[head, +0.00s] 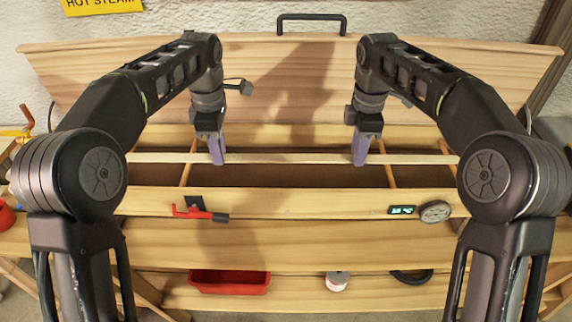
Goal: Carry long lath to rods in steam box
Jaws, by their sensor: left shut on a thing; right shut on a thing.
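The long lath (285,158) is a thin pale strip running level from left to right in the opening of the steam box. My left gripper (217,158) is shut on it left of its middle, and my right gripper (360,158) is shut on it right of its middle. The steam box (290,203) is a long wooden box with its lid (290,85) raised at the back. Wooden rods cross the inside, one on the left (187,165) and one on the right (389,172). Whether the lath touches the rods I cannot tell.
The box front carries a red-handled valve (195,211), a small green display (402,210) and a round gauge (435,211). Below, a shelf holds a red tray (229,284) and a white roll (338,282). A yellow sign (100,4) hangs on the wall.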

